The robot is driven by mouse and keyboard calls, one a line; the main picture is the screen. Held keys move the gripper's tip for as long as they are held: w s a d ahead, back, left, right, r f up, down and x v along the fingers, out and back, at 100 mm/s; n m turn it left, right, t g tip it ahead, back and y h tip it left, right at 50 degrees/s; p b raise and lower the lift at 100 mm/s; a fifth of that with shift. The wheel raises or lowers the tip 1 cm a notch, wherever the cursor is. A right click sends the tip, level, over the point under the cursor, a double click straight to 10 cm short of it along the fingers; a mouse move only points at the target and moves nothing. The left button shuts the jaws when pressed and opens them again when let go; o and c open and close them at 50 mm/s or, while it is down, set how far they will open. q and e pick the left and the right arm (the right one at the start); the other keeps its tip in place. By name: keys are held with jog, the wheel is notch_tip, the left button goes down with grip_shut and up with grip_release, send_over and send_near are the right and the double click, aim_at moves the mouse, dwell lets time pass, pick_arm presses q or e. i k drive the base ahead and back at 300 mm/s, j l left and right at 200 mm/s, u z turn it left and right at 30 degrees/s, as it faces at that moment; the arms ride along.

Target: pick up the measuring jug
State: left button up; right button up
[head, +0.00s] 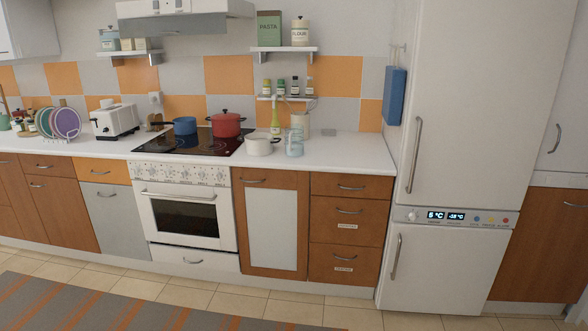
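A clear, bluish glass vessel that looks like the measuring jug (294,143) stands upright on the white worktop. It is just right of a white pot and in front of a pale upright container. Any markings on it are too small to read. Neither of my grippers shows in the head view, so nothing of mine is near the jug.
The white pot (259,145) is close on the jug's left, with a green bottle (275,122) behind. A shelf (284,50) hangs above. Open floor (220,301) lies in front.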

aim_at(294, 136)
jog(key=i, duration=1.4)
jog(key=i+z, duration=0.25)
jog(key=i, duration=0.25)
jog(key=i+j+z, duration=0.25)
jog(key=i, duration=0.2)
jog(key=i+j+z, duration=0.25)
jog(key=i, duration=0.2)
